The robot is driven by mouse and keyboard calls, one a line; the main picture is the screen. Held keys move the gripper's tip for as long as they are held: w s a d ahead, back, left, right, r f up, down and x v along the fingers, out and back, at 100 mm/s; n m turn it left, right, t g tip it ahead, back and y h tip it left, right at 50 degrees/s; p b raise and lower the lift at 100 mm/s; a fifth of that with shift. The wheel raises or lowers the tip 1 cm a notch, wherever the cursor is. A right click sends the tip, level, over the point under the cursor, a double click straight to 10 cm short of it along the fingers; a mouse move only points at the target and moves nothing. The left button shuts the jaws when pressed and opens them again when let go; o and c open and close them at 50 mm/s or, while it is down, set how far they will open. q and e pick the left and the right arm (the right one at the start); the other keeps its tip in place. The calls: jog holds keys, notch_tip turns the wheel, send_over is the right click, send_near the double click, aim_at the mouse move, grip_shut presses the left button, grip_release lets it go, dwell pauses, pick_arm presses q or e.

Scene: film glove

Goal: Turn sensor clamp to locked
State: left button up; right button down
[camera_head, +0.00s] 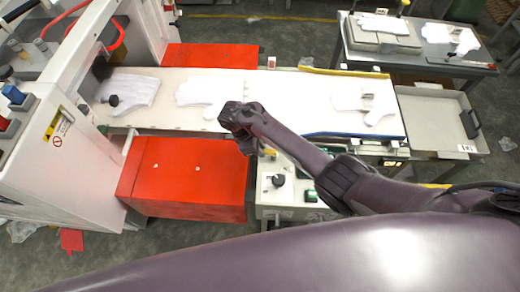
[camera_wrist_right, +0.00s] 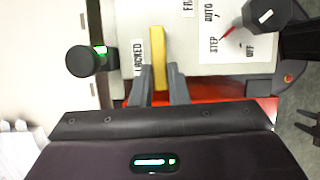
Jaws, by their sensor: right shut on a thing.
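The sensor clamp is a yellow lever (camera_wrist_right: 158,50) on a pale panel in the right wrist view. A printed LOCKED label (camera_wrist_right: 138,58) lies just left of it. My right gripper (camera_wrist_right: 159,74) is shut on the lever, with one grey finger on each side. In the head view my right gripper (camera_head: 264,152) reaches down at the near edge of the conveyor, above the control panel (camera_head: 285,205), and its wrist hides most of the clamp. My left gripper is not in view.
A black knob with a green mark (camera_wrist_right: 84,61) stands left of the clamp. A dark selector knob (camera_wrist_right: 262,14) with AUTO, STEP and OFF labels is to the right. White gloves (camera_head: 197,92) lie on the conveyor (camera_head: 285,90). A red cabinet (camera_head: 190,170) stands left of the panel.

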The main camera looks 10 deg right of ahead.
jog(key=shift+w+m, duration=0.1)
jog(key=shift+m, duration=0.2)
jog(key=c, duration=1.4)
grip_release()
jog(key=p+v, duration=0.5)
jog(key=v, duration=0.2)
jog(key=shift+r, duration=0.35)
jog(key=shift+w+a, duration=0.1)
jog(key=shift+a, duration=0.05)
